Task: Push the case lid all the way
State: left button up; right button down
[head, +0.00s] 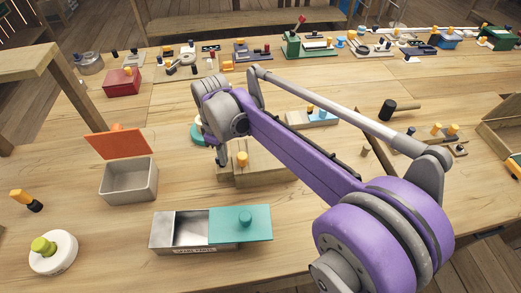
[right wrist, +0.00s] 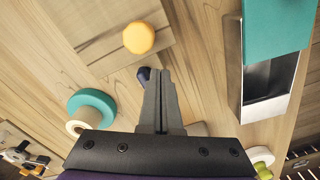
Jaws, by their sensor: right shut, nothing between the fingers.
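A metal case (head: 180,247) with a label on its front stands at the front middle of the table. Its teal sliding lid (head: 240,224) with a round knob covers the right part, and the left part is open and looks empty. The case (right wrist: 268,86) and teal lid (right wrist: 278,28) also show at the right of the right wrist view. My right gripper (head: 222,160) is shut and empty, above the table behind the case and apart from it. Its closed fingers (right wrist: 158,78) point downward in the wrist view. My left gripper is not in view.
A grey box (head: 128,182) with a raised orange lid (head: 119,144) stands left of the gripper. A wooden block with a yellow knob (head: 242,159) is close beside the gripper. A white round container (head: 53,254) sits front left. Several other items line the back.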

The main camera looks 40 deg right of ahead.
aim_at(237, 165)
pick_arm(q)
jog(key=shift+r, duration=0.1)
pick_arm(e)
jog(key=shift+s+d, duration=0.4)
jog(key=shift+d, duration=0.2)
jog(key=shift+s+d, duration=0.35)
jog(key=shift+d, duration=0.25)
jog(key=shift+s+d, duration=0.15)
jog(key=shift+d, duration=0.05)
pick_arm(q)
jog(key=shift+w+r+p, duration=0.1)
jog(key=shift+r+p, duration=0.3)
pick_arm(e)
jog(key=shift+s+d, duration=1.2)
jog(key=shift+d, duration=0.75)
jog(key=shift+s+d, duration=1.2)
jog(key=shift+d, duration=0.8)
jog(key=shift+s+d, duration=1.2)
jog(key=shift+d, duration=0.75)
jog(key=shift+w+a, duration=0.4)
jog(key=shift+a, duration=0.2)
pick_arm(q)
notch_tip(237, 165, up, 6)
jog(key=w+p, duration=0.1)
jog(key=p, duration=0.4)
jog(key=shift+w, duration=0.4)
pick_arm(e)
notch_tip(237, 165, up, 7)
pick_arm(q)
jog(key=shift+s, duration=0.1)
